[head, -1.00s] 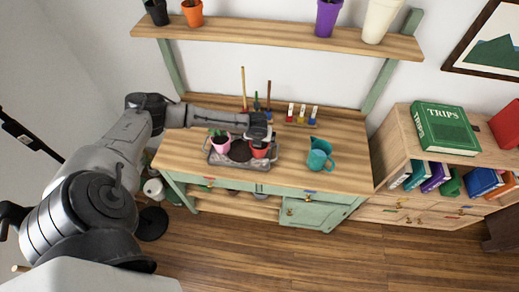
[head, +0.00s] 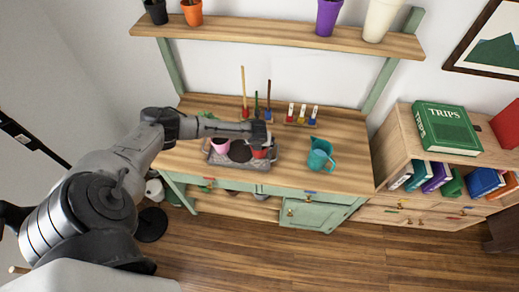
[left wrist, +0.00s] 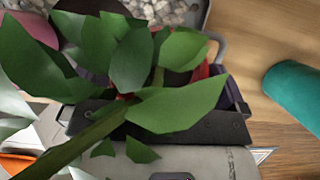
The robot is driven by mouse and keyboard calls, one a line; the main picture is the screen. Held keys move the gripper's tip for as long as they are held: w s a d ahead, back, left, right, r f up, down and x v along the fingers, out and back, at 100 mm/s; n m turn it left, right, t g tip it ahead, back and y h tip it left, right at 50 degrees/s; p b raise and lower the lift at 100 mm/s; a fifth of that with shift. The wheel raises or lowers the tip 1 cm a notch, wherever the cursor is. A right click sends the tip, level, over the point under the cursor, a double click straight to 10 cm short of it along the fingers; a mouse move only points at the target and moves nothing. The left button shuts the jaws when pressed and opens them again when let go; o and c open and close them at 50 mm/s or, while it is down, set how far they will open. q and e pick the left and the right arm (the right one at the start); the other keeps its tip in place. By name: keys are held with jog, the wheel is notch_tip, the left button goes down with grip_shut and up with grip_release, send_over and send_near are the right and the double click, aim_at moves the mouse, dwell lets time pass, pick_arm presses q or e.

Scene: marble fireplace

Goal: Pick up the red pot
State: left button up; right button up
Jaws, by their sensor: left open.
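The red pot (head: 259,153) stands at the right end of a grey tray (head: 240,164) on the wooden bench. My left gripper (head: 262,141) is open directly over the red pot and hides its upper part. In the left wrist view, large green leaves cover most of the space between the open fingers (left wrist: 160,96). A strip of the red pot (left wrist: 200,73) shows behind the leaves, near the right finger. Whether the fingers touch the pot is hidden. My right gripper is not in view.
A pink pot (head: 220,146) stands in the tray's left end, with dark soil beside it. A teal pitcher (head: 319,158) stands to the right, and tools in holders (head: 256,112) stand behind. A shelf (head: 280,38) with pots hangs above.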

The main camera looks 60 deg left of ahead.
pick_arm(q)
jog(key=shift+c, duration=0.3)
jog(key=c, duration=1.2)
jog(key=shift+r, duration=0.1)
